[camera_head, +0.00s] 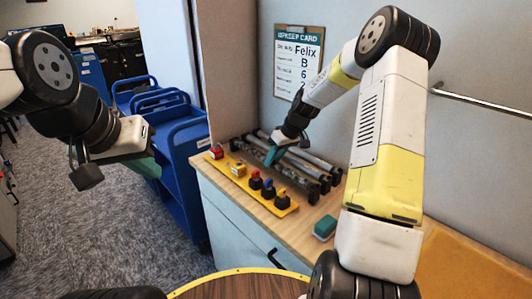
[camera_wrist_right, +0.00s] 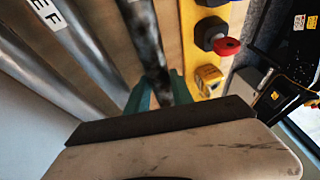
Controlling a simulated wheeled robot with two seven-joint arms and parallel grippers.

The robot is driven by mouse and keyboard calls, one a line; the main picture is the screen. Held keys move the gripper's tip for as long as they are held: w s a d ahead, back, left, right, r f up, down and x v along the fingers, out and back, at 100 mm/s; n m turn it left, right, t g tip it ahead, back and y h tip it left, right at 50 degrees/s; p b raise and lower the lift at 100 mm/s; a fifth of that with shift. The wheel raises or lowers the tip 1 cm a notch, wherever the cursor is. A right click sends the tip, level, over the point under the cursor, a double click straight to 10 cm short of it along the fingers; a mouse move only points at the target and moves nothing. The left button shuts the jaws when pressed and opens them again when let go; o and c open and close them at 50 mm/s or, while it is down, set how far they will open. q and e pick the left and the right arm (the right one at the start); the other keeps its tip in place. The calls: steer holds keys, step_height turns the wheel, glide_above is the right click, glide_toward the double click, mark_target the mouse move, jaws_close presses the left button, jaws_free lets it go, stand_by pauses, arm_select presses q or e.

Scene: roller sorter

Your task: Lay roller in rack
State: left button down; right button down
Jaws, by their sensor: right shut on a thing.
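My right gripper (camera_head: 272,157) is over the wooden counter, its teal fingers shut on a dark, mottled roller (camera_wrist_right: 147,42). In the right wrist view, the right gripper (camera_wrist_right: 158,92) has a teal finger on each side of this roller. Two smoother silver rollers (camera_wrist_right: 75,55) lie roughly parallel beside it, one with a white letter label. In the head view, the rollers lie lengthwise toward the dark end blocks of the rack (camera_head: 325,183). I cannot tell whether the held roller touches its seat. My left gripper (camera_head: 146,166) is far left, over the floor; its fingertips are partly hidden.
A yellow strip (camera_head: 262,188) with several coloured knobs runs along the counter's front edge, close beside the held roller. A teal block (camera_head: 325,227) lies on the counter (camera_head: 296,220). A clipboard card (camera_head: 299,60) hangs on the wall behind. Blue carts (camera_head: 185,165) stand left of the counter.

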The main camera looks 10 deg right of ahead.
steer(key=c, duration=1)
jaws_free()
steer(key=shift+f, duration=0.1)
steer(key=shift+c, duration=0.2)
steer(key=s+r+h, duration=0.1)
steer(key=s+r, duration=0.3)
steer(key=r, duration=0.3)
steer(key=s+r, duration=0.4)
steer(key=r, duration=0.4)
steer(key=s+r+m+t, duration=0.1)
steer(key=s+r+m, duration=0.1)
steer(key=s, duration=1)
steer(key=s+r+m+t+h, duration=0.1)
steer(key=s+r, duration=0.4)
steer(key=s, duration=0.8)
steer(key=a+m+t, duration=0.1)
steer(key=m, duration=0.1)
steer(key=shift+s+r+m+t, duration=0.2)
steer(key=shift+r+m+t, duration=0.1)
